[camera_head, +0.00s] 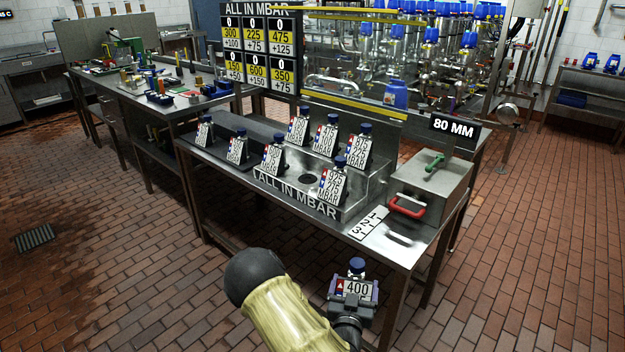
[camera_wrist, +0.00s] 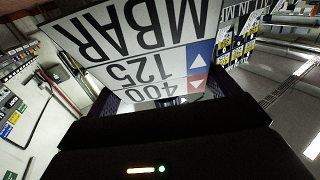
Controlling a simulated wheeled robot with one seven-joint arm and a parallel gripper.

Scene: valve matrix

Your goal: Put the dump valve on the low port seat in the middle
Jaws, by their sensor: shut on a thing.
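My gripper (camera_head: 354,300) is shut on a valve (camera_head: 357,287) with a blue cap and a white plate reading 400. I take this as the dump valve. It is held roughly upright in front of the table, apart from the stand. In the wrist view its plate (camera_wrist: 140,50) appears upside down and reads 400, 125, MBAR. The stepped metal stand (camera_head: 376,188) has a bare dark port seat (camera_head: 308,179) in the middle of its low step. A labelled valve stands on each side of it, the left valve (camera_head: 273,157) and the right valve (camera_head: 333,182).
Several labelled valves fill the upper step (camera_head: 326,136). Two more valves (camera_head: 237,148) stand on a dark block at the left. A metal box (camera_head: 432,185) with a red handle and an 80 MM sign stands at the right. A 1-2-3 plate (camera_head: 368,223) lies near the table's front edge.

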